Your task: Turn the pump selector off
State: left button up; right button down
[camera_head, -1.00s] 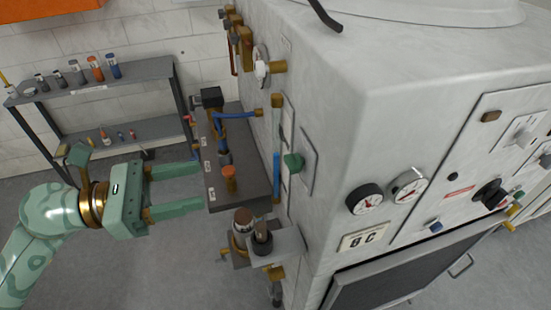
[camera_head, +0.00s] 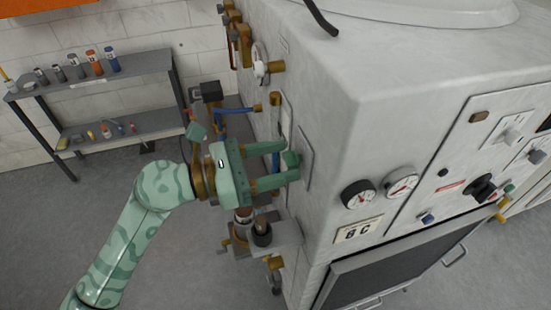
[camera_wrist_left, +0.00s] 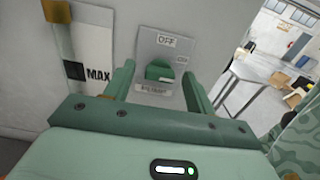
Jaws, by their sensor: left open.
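The pump selector is a green knob (camera_head: 292,158) on a grey plate (camera_head: 305,158) on the left side wall of the big grey machine. In the left wrist view the knob (camera_wrist_left: 160,70) sits on its plate (camera_wrist_left: 165,42), marked OFF at the top, with a smaller mark at the right and a label below. My left gripper (camera_head: 290,162) is open, with its two green fingers on either side of the knob. I cannot tell whether they touch it. My right gripper is not in view.
A MAX-marked gauge strip (camera_wrist_left: 95,55) is left of the plate. A shelf with small bottles (camera_head: 110,70) stands at the back left.

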pick_arm(q)
jog(key=c, duration=1)
jog(key=shift+o, duration=0.2)
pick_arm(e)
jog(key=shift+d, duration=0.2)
pick_arm(q)
jog(key=shift+r+n+p, duration=0.2)
jog(key=shift+n+p, duration=0.6)
jog(key=shift+p, duration=0.2)
jog(key=n+p, duration=0.6)
jog(key=shift+w+a+n+p, duration=0.1)
jog(key=shift+n+p, duration=0.3)
jog(key=n+p, duration=0.4)
jog(key=n, duration=0.1)
jog(key=shift+w, duration=0.1)
jog(key=shift+f+n+p, duration=0.15)
jog(key=shift+n+p, duration=0.65)
jog(key=shift+n, duration=0.3)
jog(key=shift+f+n+p, duration=0.1)
jog(key=shift+n+p, duration=0.65)
jog(key=shift+n, duration=0.35)
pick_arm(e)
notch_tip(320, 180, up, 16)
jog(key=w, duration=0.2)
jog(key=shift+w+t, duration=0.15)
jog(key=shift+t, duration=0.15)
pick_arm(q)
jog(key=o, duration=1)
jog(key=shift+f, duration=0.1)
jog(key=shift+c, duration=0.2)
